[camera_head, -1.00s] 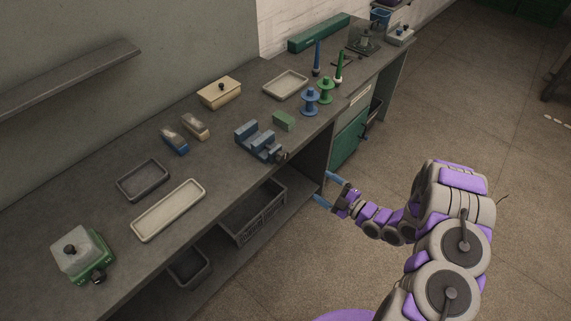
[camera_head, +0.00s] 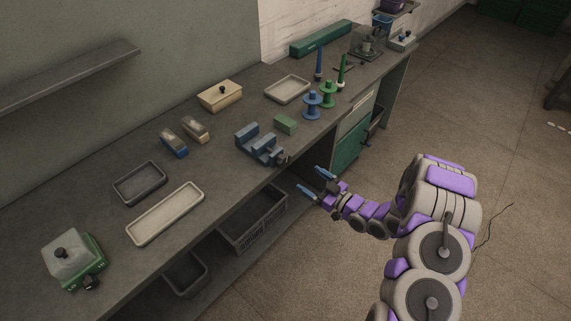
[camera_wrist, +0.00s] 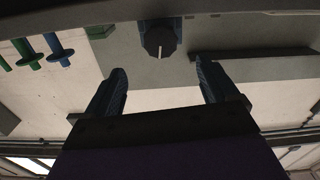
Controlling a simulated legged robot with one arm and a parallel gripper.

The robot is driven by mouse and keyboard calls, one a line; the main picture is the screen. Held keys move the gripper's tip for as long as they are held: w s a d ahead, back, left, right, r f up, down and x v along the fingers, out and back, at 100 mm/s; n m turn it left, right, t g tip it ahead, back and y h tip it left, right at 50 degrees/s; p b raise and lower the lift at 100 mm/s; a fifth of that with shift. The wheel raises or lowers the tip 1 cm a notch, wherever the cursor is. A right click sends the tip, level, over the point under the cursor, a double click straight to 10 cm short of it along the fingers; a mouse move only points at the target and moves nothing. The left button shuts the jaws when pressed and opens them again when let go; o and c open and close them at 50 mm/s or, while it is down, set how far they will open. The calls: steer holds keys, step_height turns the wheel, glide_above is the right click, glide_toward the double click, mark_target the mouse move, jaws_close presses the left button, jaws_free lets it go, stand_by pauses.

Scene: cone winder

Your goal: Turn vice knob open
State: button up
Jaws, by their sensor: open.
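The blue-grey vice (camera_head: 256,146) sits on the workbench near its front edge. Its dark knob (camera_head: 281,159) points out toward the bench front. In the wrist view the round knob (camera_wrist: 160,40) carries a pale line and appears beyond and between my fingertips. My gripper (camera_head: 316,183) has two blue fingers spread apart and empty, in front of the bench edge and a short way from the knob. It also shows in the wrist view (camera_wrist: 160,83). Nothing is between the fingers.
A green block (camera_head: 285,123) and a blue spool (camera_head: 312,105) stand right of the vice on the bench (camera_head: 217,190). A cream tray (camera_head: 166,212) lies to the left. A dark crate (camera_head: 252,218) is on the lower shelf. The floor right of the bench is open.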

mark_target(286, 163)
steer(key=b+x, duration=0.2)
steer(key=x, duration=1)
steer(key=shift+a, duration=0.1)
steer(key=shift+c, duration=0.3)
steer(key=c, duration=0.9)
steer(key=shift+r, duration=0.1)
